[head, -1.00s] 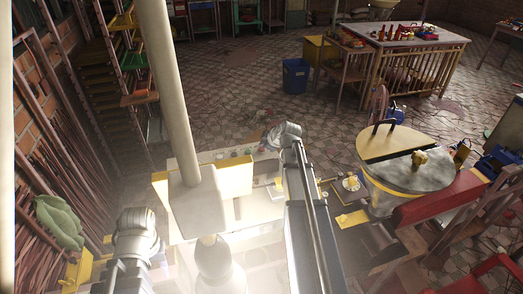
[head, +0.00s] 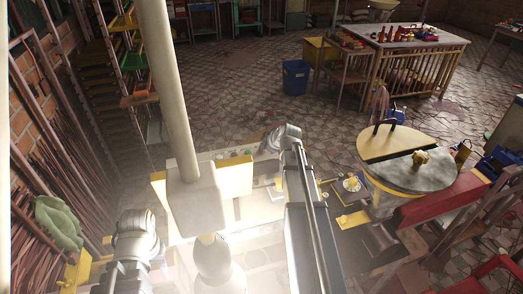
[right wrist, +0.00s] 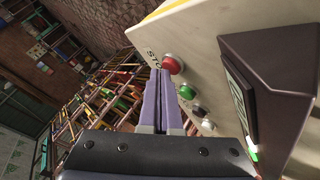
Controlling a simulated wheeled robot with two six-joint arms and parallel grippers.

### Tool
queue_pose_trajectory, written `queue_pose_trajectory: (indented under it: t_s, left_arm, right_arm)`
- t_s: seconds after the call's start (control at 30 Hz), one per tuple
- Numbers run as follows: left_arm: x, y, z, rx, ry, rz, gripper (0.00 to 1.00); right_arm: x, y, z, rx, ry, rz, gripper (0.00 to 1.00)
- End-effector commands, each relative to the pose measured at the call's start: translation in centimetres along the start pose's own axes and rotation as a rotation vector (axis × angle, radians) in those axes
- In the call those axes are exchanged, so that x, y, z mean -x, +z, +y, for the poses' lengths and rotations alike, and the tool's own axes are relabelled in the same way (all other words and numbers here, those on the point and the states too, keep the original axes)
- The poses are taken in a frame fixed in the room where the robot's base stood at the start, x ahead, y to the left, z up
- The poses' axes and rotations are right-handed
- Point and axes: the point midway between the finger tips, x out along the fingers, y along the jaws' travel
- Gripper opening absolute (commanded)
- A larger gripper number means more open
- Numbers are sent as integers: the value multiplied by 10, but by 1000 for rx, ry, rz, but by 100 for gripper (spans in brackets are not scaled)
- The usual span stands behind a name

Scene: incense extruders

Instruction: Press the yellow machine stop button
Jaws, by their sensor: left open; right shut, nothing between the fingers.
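The yellow machine (head: 233,180), with a pale top and yellow sides, stands at the lower middle of the head view. In the right wrist view its cream panel (right wrist: 205,50) bears a partly hidden label reading "STO" and a red button (right wrist: 173,65) beside it. My right gripper (right wrist: 160,73) is shut and empty, its purple fingertips just left of the red button in the picture; I cannot tell whether they touch it. In the head view my right arm reaches to the machine's right side, its fingers unclear. My left arm shows at lower left; its gripper fingers do not show.
Below the red button are a green button (right wrist: 187,92) and other small controls. A dark-framed display (right wrist: 245,95) juts out at right. A round-topped machine (head: 408,170) and red beam (head: 440,198) stand right. A blue bin (head: 295,77) stands on open tiled floor.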

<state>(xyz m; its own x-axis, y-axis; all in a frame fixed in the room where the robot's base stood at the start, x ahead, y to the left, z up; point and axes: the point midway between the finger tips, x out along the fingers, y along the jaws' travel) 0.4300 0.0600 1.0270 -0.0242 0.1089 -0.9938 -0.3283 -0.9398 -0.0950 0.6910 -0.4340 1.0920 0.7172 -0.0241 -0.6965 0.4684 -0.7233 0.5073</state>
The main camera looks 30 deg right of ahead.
Motion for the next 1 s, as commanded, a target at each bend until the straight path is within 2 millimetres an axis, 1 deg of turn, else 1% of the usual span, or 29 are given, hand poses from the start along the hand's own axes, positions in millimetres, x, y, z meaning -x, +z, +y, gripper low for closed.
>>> queue_pose_trajectory:
  t_s: [0.33,0.67,1.0]
  left_arm:
    - [-5,0,0,0,0,0,50]
    - [-3,0,0,0,0,0,50]
    - [13,1,-1,0,0,0,50]
  right_arm:
    - [-3,2,-2,0,0,0,0]
    - [-2,2,-2,0,0,-1,0]
    - [9,-7,7,0,0,0,0]
